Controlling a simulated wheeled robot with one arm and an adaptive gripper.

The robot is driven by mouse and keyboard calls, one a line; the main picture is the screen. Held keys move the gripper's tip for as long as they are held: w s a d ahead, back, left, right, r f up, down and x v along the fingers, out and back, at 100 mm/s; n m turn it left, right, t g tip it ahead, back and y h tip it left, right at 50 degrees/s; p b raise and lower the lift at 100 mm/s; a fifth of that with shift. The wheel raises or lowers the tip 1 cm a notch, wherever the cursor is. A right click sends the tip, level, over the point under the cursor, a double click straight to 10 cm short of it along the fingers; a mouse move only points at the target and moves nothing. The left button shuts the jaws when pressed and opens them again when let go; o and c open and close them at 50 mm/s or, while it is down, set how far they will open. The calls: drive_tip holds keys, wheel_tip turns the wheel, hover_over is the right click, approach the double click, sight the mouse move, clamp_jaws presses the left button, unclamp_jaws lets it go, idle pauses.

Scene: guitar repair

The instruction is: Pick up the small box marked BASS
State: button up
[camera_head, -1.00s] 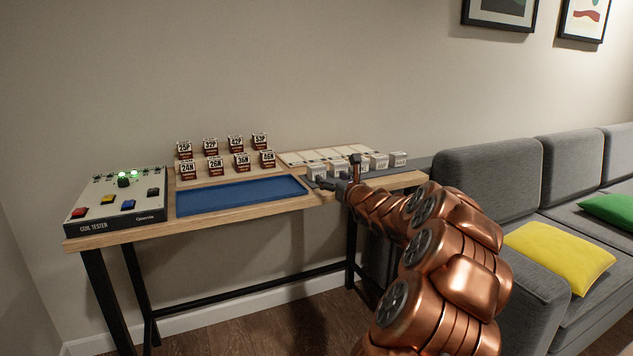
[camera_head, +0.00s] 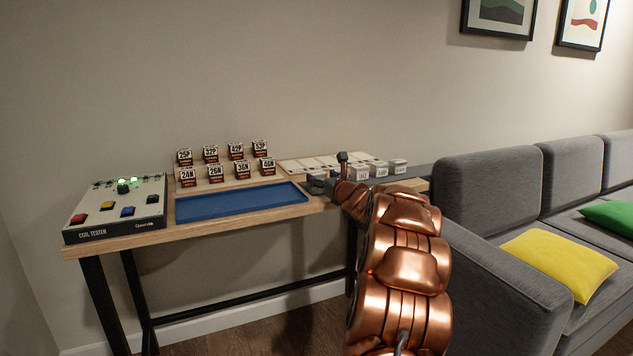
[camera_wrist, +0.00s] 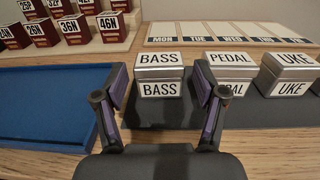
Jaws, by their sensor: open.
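The small box marked BASS (camera_wrist: 159,74) is silver-grey with white labels on its top and front. It stands upright on a dark mat (camera_wrist: 165,113) in the wrist view. My gripper (camera_wrist: 164,88) is open, with its two fingers apart on the near left and near right of the BASS box. The box shows between the fingertips, and I cannot tell whether they touch it. In the head view my gripper and arm hide most of this box.
A PEDAL box (camera_wrist: 231,72) stands close on the right, then a UKE box (camera_wrist: 289,74). A blue tray (camera_head: 240,201) lies to the left, with red-brown numbered boxes (camera_head: 215,172) behind. A weekday board (camera_wrist: 225,35) lies behind the BASS box. A coil tester (camera_head: 116,207) sits at the far left.

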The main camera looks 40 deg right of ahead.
drive_tip(key=shift+w, duration=0.3)
drive_tip(key=shift+c, duration=0.4)
drive_tip(key=c, duration=0.9)
